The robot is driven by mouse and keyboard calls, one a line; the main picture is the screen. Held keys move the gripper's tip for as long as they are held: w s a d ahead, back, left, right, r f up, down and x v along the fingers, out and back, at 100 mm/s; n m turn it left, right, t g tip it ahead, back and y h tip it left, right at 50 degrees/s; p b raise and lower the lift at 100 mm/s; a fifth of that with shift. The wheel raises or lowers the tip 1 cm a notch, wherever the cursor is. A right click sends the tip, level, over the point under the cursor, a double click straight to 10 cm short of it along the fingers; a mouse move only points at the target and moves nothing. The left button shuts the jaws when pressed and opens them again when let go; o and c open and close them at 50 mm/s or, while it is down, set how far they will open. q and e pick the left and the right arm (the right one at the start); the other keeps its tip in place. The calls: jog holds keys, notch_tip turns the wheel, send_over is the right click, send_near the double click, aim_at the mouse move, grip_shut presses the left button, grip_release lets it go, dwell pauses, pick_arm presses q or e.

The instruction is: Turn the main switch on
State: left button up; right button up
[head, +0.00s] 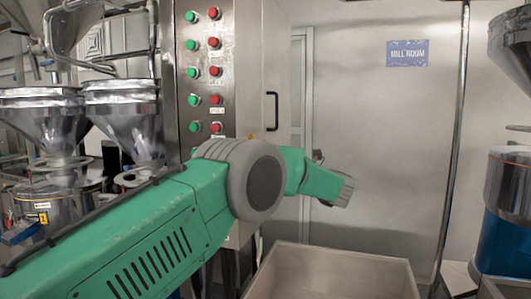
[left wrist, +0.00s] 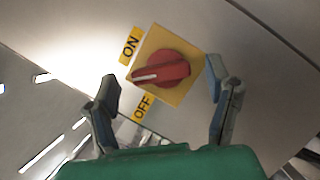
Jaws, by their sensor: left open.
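The main switch is a red rotary knob (left wrist: 168,70) with a white pointer line on a yellow plate (left wrist: 184,92). An ON label (left wrist: 131,45) is at its upper left and an OFF label (left wrist: 142,107) at its lower left. The white line points left, between the two labels in the picture. My left gripper (left wrist: 161,73) is open, one finger on each side of the knob; I cannot tell whether either finger touches it. In the head view my green left arm reaches across the cabinet, and its fingers cannot be made out clearly. My right gripper is not in view.
A steel control cabinet (head: 236,75) carries rows of green and red buttons (head: 204,72) and a black door handle (head: 272,110). Steel hoppers (head: 125,120) stand at left, a pale open bin (head: 335,262) in front. A blue machine (head: 505,210) is at right.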

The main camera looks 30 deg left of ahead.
pick_arm(q)
jog(key=shift+a, duration=1.55)
jog(key=shift+d, duration=0.35)
jog(key=shift+c, duration=1.2)
jog(key=shift+d+r, duration=0.15)
jog(key=shift+d, duration=0.1)
jog(key=c, duration=0.9)
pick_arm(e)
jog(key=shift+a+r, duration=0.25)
pick_arm(q)
jog(key=shift+a, duration=0.1)
